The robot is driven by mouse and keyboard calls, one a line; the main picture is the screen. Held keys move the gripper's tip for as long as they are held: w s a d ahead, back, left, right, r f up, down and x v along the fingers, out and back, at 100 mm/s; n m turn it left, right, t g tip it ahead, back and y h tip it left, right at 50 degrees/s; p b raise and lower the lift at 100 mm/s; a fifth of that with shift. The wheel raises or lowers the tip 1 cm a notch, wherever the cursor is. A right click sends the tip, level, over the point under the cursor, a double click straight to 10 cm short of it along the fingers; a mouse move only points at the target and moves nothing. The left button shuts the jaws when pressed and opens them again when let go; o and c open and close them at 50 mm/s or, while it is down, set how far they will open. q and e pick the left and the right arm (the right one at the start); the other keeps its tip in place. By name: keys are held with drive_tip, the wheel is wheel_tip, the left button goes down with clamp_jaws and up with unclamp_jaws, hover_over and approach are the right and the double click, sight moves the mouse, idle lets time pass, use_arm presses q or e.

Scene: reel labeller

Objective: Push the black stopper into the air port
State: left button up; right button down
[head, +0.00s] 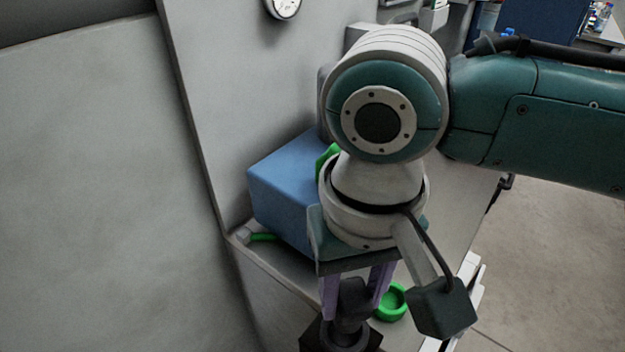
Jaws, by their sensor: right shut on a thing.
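My right gripper (356,293) points down at the bottom centre, its two purple fingers shut on the black stopper (352,298). The stopper shows between the fingers as a dark upright piece. Directly below it is a black fitting with a round collar and an angular base (312,335), which looks like the air port. From this angle I cannot tell whether the stopper touches the collar or how deep it sits. The fitting is partly cut off by the bottom edge. My left gripper is not in view.
A blue box (285,190) stands behind and left of my right gripper. A green ring (391,302) lies close to the right finger. A small green piece (263,237) is at the left by the grey panel (225,100). A round gauge (284,7) is at the top.

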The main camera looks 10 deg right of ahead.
drive_tip(key=shift+f+b, duration=1.1)
drive_tip(key=shift+f, duration=1.2)
drive_tip(key=shift+f+p, duration=0.15)
drive_tip(key=shift+p, duration=0.45)
drive_tip(key=shift+d+f+p, duration=0.1)
drive_tip(key=shift+f+p, duration=0.2)
drive_tip(key=shift+p, duration=0.15)
idle(0.7)
drive_tip(key=c, duration=0.8)
unclamp_jaws()
drive_tip(key=o, duration=0.5)
drive_tip(key=shift+c, duration=0.2)
